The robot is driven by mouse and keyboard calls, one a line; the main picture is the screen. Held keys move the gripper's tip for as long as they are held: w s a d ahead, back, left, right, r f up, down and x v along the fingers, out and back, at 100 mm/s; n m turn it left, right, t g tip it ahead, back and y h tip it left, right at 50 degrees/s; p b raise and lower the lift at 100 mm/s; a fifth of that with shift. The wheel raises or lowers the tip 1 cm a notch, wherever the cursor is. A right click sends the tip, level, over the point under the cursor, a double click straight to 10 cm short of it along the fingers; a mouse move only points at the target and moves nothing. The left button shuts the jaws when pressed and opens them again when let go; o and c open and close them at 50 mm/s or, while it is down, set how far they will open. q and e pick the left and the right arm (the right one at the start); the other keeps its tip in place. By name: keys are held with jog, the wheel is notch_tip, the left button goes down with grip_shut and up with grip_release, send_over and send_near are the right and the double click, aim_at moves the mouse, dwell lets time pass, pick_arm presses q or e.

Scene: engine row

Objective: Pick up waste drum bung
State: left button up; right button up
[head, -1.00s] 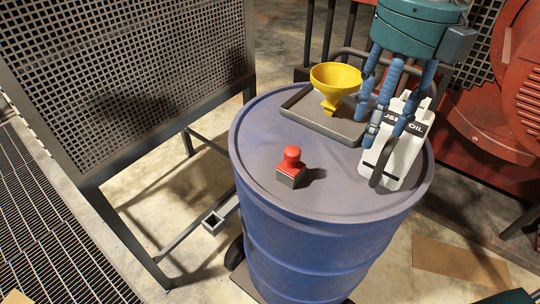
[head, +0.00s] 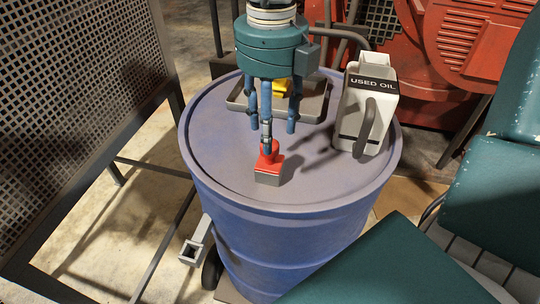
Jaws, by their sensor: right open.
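The waste drum bung (head: 268,168) has a red knob on a grey square base. It stands upright on the lid of the blue drum (head: 222,165), toward the front of the lid. My right gripper (head: 268,138), teal with blue fingers, points down over the bung. Its fingers are spread open, and the front finger overlaps the top of the red knob in the head view. I cannot tell whether it touches the knob. My left gripper is not in view.
A white "USED OIL" jug (head: 366,105) stands on the lid to the right. A grey tray (head: 318,104) with a yellow funnel (head: 281,86), mostly hidden behind my gripper, lies at the back. A mesh panel (head: 80,105) stands left. The lid's left side is clear.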

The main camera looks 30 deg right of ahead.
aim_at(270, 159)
jog(key=shift+w+a+f, duration=0.1)
jog(key=shift+w+f, duration=0.05)
jog(key=shift+f, duration=0.15)
jog(key=f+p, duration=0.2)
jog(key=f, duration=0.2)
jog(key=shift+w+f, duration=0.2)
jog(key=shift+f, duration=0.25)
jog(key=shift+c, duration=1.1)
jog(key=c, duration=0.8)
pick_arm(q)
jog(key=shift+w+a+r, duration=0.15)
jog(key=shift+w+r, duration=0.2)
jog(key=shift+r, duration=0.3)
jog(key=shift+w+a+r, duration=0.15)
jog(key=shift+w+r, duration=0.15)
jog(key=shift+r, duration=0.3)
pick_arm(e)
jog(key=shift+c, duration=1.1)
